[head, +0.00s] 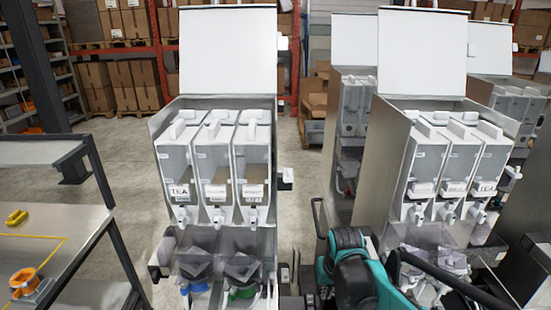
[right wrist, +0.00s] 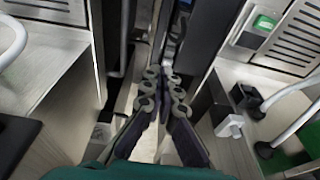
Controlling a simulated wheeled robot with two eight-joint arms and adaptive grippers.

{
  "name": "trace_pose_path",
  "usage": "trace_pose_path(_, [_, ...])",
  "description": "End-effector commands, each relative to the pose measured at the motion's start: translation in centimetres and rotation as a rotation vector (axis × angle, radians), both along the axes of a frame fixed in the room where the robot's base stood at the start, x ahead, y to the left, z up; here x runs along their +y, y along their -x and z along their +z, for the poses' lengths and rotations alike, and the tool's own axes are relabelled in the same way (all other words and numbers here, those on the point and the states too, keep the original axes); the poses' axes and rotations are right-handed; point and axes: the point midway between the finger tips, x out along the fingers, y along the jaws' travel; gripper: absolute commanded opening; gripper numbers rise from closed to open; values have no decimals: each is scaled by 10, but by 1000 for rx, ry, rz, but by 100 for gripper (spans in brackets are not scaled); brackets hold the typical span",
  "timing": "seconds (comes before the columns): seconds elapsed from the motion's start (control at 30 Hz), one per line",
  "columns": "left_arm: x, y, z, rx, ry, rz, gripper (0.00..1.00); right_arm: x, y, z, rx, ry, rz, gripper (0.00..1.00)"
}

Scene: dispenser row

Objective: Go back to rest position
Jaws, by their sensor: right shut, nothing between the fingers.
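My right gripper (right wrist: 163,80) shows in the right wrist view with its two dark fingers together and nothing between them. It is over the narrow gap between two metal machine bodies, apart from the dispensers. In the head view my teal and black right arm comes in from the lower right, and its wrist is low between the two front dispensers. The left dispenser (head: 215,165) and the right dispenser (head: 445,170) each have three clear containers with white taps, some labelled TEA, and raised lids. My left gripper is not in view.
More dispensers stand behind at the right. Shelves with cardboard boxes (head: 120,85) line the back. Open floor (head: 125,160) lies between table and left dispenser.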

Motion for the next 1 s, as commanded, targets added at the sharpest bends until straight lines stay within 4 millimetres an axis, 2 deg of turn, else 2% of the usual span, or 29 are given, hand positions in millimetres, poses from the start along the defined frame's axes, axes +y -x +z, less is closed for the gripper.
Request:
trace_pose_path(0.03, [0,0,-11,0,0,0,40,-4,13,-2,-27,-1,-1,0])
trace_pose_path(0.27, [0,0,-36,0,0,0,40,-18,64,-1,-158,-1,-1,0])
trace_pose_path(0.5, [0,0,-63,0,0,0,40,-29,115,-20,-293,6,-3,0])
trace_pose_path(0.6, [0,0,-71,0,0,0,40,-32,131,-31,-342,9,-2,0])
trace_pose_path(0.8, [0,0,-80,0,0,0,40,-36,148,-45,-401,15,-4,0])
trace_pose_path(1.0, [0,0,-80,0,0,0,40,-37,151,-46,-413,16,-3,0])
